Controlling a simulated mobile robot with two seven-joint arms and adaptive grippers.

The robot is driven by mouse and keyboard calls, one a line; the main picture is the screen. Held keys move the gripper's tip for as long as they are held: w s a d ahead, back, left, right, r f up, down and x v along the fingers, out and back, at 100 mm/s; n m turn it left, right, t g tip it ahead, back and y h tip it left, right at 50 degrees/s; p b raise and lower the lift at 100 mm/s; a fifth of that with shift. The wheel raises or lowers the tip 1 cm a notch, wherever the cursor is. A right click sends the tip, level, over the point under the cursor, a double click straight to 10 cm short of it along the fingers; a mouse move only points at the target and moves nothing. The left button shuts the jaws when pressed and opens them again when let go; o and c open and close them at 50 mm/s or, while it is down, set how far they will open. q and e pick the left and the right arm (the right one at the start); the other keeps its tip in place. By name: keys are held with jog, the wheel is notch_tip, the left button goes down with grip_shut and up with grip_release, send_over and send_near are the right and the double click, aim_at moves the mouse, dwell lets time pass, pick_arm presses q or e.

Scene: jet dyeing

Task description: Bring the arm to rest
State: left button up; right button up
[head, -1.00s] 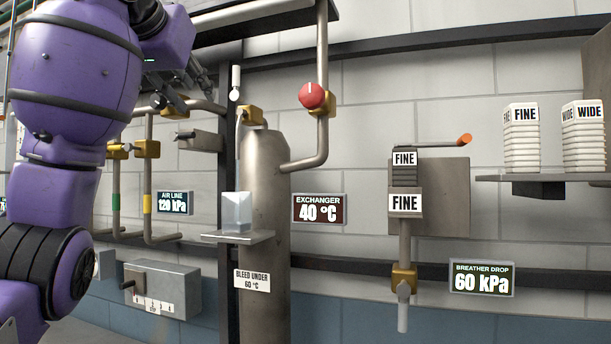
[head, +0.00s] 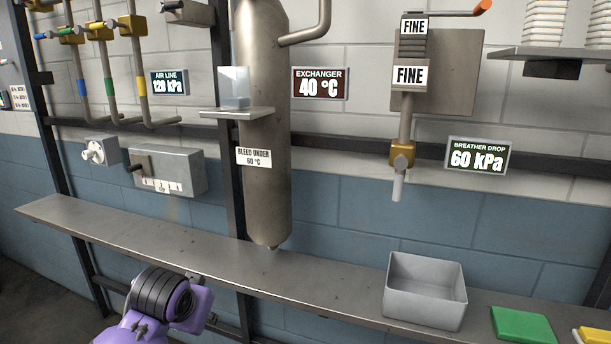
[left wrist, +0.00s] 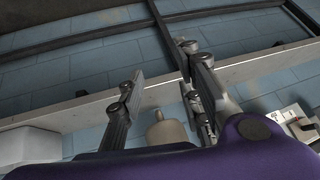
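My left arm (head: 165,302) is low at the bottom left of the head view, in front of the long metal shelf. Beyond the fingers are the shelf edge, the blue wall and the rounded lower end of the exchanger vessel (left wrist: 167,130). My right arm and gripper are in neither view.
The metal shelf (head: 330,276) runs along the wall; its left stretch is bare. A grey open bin (head: 425,308) and a green pad (head: 522,325) stand on its right part. The exchanger vessel (head: 262,190), a grey control box (head: 185,172) and the breather pipe (head: 404,125) are above the shelf.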

pick_arm(q)
jog(key=s+f+g, duration=0.1)
jog(key=s+f, duration=0.6)
jog(key=s, duration=0.3)
jog(key=s+f+g, duration=0.2)
jog(key=s+f, duration=0.6)
jog(key=s, duration=0.3)
jog(key=s+f+n+g, duration=0.2)
jog(key=s+f, duration=0.1)
jog(key=s, duration=1.6)
jog(key=w+d+f+t+h, duration=0.1)
jog(key=w+d+f+t, duration=0.3)
jog(key=f, duration=0.8)
jog(key=w+t, duration=0.2)
jog(key=w, duration=0.2)
jog(key=shift+w+d+t, duration=0.15)
jog(key=shift+w+t, duration=0.05)
jog(key=shift+t, duration=0.2)
